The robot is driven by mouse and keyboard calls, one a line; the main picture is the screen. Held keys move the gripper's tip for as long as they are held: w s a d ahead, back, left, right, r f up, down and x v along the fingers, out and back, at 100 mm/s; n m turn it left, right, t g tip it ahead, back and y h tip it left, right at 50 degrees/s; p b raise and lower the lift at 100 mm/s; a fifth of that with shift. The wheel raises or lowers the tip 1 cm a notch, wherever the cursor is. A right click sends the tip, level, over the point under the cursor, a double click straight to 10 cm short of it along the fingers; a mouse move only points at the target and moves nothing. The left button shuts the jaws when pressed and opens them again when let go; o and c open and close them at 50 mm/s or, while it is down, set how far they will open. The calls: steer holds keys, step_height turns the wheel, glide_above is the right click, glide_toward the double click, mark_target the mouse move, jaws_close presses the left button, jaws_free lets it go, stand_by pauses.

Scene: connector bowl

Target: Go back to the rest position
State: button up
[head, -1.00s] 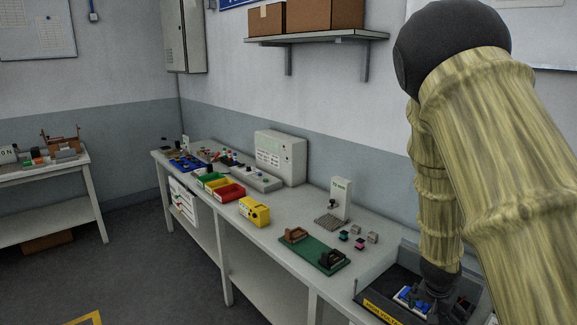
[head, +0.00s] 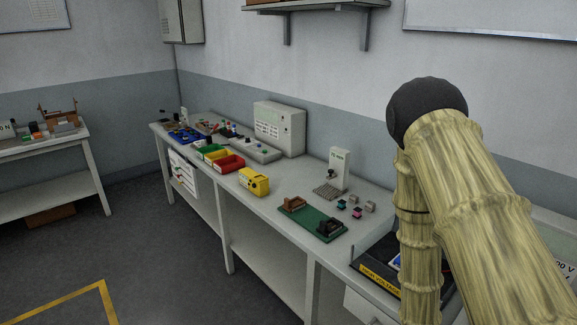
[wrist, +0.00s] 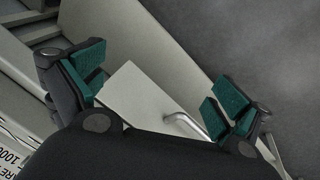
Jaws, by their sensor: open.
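My gripper (wrist: 160,98) shows in the wrist view with its two teal-padded fingers spread wide apart and nothing between them. Behind the fingers are a pale panel with a metal handle (wrist: 183,124) and the grey floor. In the head view my arm hangs down at the right with its yellowish sleeve, and the gripper itself is hidden behind or below it. The black tray with a yellow label (head: 380,281) is partly covered by my arm. A bit of blue shows in the tray beside the arm.
The long workbench (head: 285,231) carries a green board (head: 312,222), a yellow box (head: 254,182), red, yellow and green bins (head: 229,163), and a grey control cabinet (head: 280,128). A second table (head: 60,143) stands at the left. The floor in front (head: 170,250) is clear.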

steer(key=s+a+f+n+y+b, duration=0.1)
steer(key=s+a+f+n+b, duration=0.1)
steer(key=s+a+f, duration=0.4)
steer(key=s+a+f+n+g+y+b, duration=0.1)
steer(key=s+a+f, duration=0.5)
steer(key=s, duration=0.7)
steer(key=shift+s+f+n+y+b, duration=0.2)
steer(key=shift+f+n+y+b, duration=0.45)
steer(key=shift+y+b, duration=0.1)
